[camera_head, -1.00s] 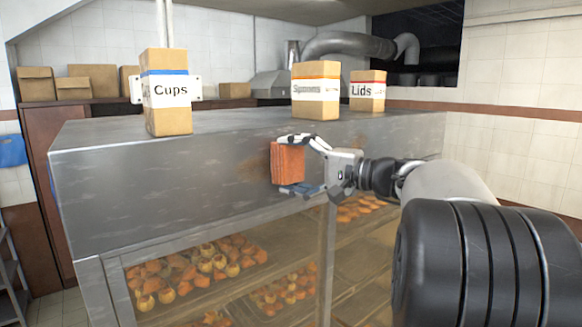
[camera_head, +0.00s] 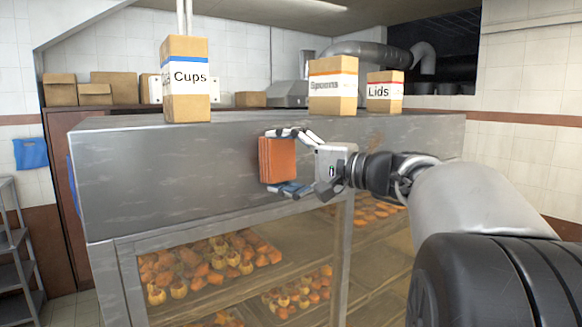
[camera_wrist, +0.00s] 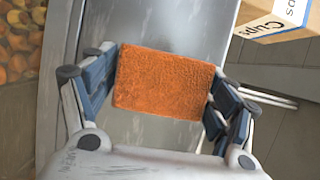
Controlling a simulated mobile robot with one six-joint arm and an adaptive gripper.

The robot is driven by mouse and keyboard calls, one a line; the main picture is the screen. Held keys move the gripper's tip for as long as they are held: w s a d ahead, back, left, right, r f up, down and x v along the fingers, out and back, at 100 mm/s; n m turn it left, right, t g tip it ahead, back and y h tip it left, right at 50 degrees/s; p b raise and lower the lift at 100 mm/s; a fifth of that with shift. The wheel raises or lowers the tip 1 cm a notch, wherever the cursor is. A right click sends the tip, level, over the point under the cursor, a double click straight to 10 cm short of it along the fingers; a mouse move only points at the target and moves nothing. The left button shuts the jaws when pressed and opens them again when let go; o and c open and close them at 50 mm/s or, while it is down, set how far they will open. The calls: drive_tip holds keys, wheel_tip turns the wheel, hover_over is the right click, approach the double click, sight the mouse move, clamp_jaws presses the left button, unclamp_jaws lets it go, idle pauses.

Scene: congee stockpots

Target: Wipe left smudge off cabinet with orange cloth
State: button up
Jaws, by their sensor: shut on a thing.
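The orange cloth (camera_head: 277,160) is a folded, upright block held between the fingers of my gripper (camera_head: 281,161). In the wrist view the cloth (camera_wrist: 163,84) shows its broad, rough face, with a dark blue finger pad at each side. The cabinet (camera_head: 135,172) has a scuffed steel front panel above glass.
Cartons marked Cups (camera_head: 187,95), Spoons (camera_head: 333,92) and Lids (camera_head: 385,98) stand on the cabinet's top. Pastries on trays (camera_head: 205,265) show behind the glass below. A metal rack (camera_head: 15,250) stands at far left. The panel left of the cloth is clear.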

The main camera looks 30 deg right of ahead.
sight(244, 162)
drive_tip(key=shift+a+b, duration=1.25)
drive_tip(key=shift+a, duration=1.2)
drive_tip(key=shift+s, duration=0.15)
drive_tip(key=shift+s+f+b, duration=0.1)
drive_tip(key=shift+s+b, duration=0.3)
drive_tip(key=shift+s, duration=0.1)
drive_tip(key=shift+s+d+b, duration=0.1)
drive_tip(key=shift+s+b, duration=0.65)
drive_tip(key=shift+s, duration=1.6)
drive_tip(key=s+b, duration=0.1)
drive_tip(key=s, duration=0.2)
drive_tip(key=shift+w, duration=0.15)
